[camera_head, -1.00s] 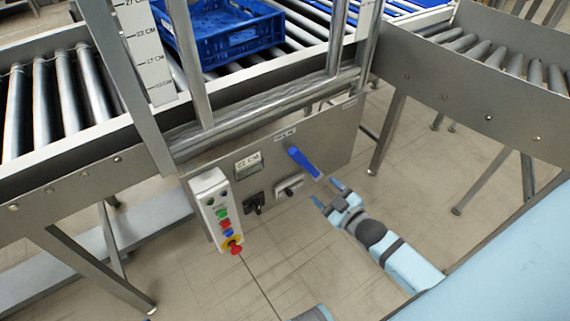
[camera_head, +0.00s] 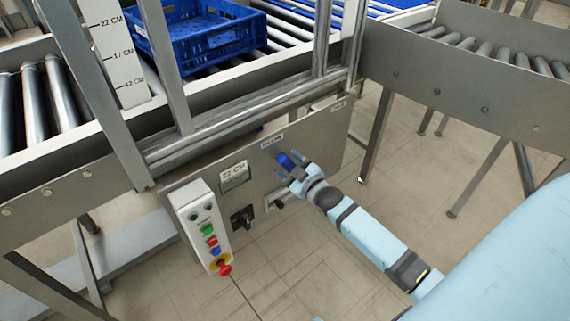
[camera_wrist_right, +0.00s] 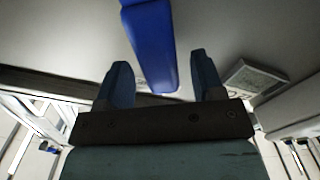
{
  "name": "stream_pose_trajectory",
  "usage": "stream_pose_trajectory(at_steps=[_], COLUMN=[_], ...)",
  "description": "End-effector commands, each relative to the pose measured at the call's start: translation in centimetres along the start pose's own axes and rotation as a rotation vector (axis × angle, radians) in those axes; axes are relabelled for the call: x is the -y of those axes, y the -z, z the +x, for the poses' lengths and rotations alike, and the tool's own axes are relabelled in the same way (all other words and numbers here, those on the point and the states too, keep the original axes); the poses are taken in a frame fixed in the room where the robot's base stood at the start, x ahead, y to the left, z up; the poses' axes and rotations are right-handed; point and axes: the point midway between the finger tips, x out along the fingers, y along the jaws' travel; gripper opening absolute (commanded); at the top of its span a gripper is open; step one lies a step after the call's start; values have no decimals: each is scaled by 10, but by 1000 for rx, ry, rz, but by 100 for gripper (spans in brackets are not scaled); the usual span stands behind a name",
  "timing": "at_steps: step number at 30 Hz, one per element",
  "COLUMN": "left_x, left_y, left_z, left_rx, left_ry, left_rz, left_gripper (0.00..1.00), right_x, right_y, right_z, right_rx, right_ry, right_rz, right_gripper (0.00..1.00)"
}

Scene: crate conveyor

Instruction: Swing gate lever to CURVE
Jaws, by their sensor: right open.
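The blue gate lever (camera_head: 286,161) sticks out from the grey panel under the conveyor. My right gripper (camera_head: 293,164) is at the lever with its fingers open around it. In the right wrist view the lever (camera_wrist_right: 152,50) lies between the two open fingertips (camera_wrist_right: 160,80), with a gap to each side; contact is not visible. The gripper partly hides the lever in the head view. The label above the lever is too small to read. My left gripper is out of view.
A control box (camera_head: 205,228) with coloured buttons and a red stop knob hangs left of the lever. A display (camera_head: 234,176) and black switch (camera_head: 242,218) sit between. A blue crate (camera_head: 205,40) rests on the rollers above. Floor right of the panel is clear.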

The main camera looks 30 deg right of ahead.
Motion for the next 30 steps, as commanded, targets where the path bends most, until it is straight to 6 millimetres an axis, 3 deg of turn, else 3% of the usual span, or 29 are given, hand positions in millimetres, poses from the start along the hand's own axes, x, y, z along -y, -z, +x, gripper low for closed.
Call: stream_pose_trajectory(at_steps=[6,15,23,30], left_x=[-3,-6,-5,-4], left_y=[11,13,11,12], left_z=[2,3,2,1], left_rx=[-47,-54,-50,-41], left_ry=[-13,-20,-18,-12], left_rz=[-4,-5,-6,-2], left_gripper=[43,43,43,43], right_x=[1,0,0,-3], right_y=[0,0,0,1], right_z=[18,20,19,19], right_rx=[0,1,1,1], right_ry=[1,1,1,1], right_rz=[0,0,0,13], right_gripper=[62,62,2,0])
